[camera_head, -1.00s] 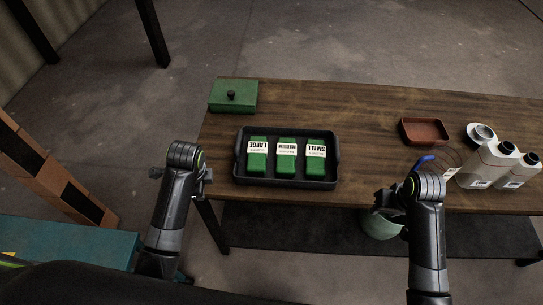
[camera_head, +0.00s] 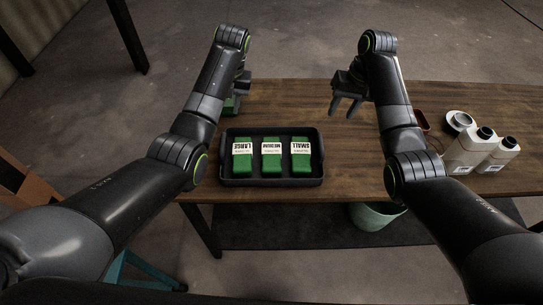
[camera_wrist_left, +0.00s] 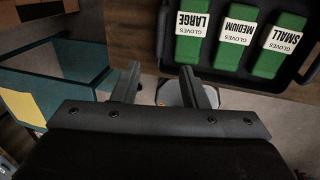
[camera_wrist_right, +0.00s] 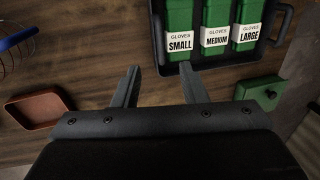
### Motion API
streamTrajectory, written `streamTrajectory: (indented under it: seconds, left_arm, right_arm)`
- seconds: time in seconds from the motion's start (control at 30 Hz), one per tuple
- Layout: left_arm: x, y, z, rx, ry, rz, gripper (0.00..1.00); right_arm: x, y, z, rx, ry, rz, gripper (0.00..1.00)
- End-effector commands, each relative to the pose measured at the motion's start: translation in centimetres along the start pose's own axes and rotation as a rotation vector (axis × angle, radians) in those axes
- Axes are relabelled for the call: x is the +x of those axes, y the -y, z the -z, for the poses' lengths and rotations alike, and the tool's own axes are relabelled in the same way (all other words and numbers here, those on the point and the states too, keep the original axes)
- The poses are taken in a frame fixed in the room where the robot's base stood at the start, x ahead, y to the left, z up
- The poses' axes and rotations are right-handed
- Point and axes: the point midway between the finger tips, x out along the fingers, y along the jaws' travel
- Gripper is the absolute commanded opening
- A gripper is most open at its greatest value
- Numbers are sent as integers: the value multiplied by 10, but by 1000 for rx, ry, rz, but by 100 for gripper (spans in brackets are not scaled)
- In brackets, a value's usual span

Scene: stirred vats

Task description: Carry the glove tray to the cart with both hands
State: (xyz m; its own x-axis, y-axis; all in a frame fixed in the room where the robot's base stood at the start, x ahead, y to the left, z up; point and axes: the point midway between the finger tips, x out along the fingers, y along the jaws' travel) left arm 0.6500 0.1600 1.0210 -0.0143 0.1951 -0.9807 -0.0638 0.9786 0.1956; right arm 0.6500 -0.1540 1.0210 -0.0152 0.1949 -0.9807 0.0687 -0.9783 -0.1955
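The black glove tray (camera_head: 272,184) lies flat on the wooden table (camera_head: 290,100), also visible in the left wrist view (camera_wrist_left: 232,80) and right wrist view (camera_wrist_right: 215,62). It holds three green glove boxes labelled LARGE (camera_head: 243,160), MEDIUM (camera_head: 272,160) and SMALL (camera_head: 301,160). My left gripper (camera_head: 240,86) is above the table's far left part, beyond the tray; its fingers are apart and empty in the left wrist view (camera_wrist_left: 160,72). My right gripper (camera_head: 346,107) is open and empty, beyond and right of the tray. Neither touches it. I cannot clearly identify the cart.
A green lidded box (camera_wrist_right: 262,92) is partly hidden behind my left gripper in the head view. A reddish dish (camera_wrist_right: 36,108) and white jugs (camera_head: 470,150) stand on the right. A teal structure (camera_wrist_left: 62,60) is left of the table. A pale bucket (camera_head: 375,215) is below.

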Motion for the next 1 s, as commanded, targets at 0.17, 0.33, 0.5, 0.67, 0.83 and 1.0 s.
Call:
streamTrajectory:
  seconds: [0.17, 0.33, 0.5, 0.67, 0.83, 1.0]
  left_arm:
    - [1, 0, 0, -2, 0, 0, 39]
    - [9, 0, 0, -3, -1, 0, 39]
    - [34, -1, 1, -4, -3, 0, 39]
    - [66, -1, 1, -4, -4, -1, 39]
    - [100, -1, 1, -5, -4, -1, 39]
    - [129, -1, 1, -5, -3, -1, 39]
  right_arm:
    - [0, 0, 0, 0, 0, 0, 39]
    - [9, 0, 0, 1, 0, 0, 39]
    - [34, 0, -1, 1, 3, 1, 39]
    - [66, 0, -1, 1, 4, 1, 39]
    - [100, 0, -1, 0, 3, 0, 39]
    - [129, 0, 0, 1, 2, 0, 39]
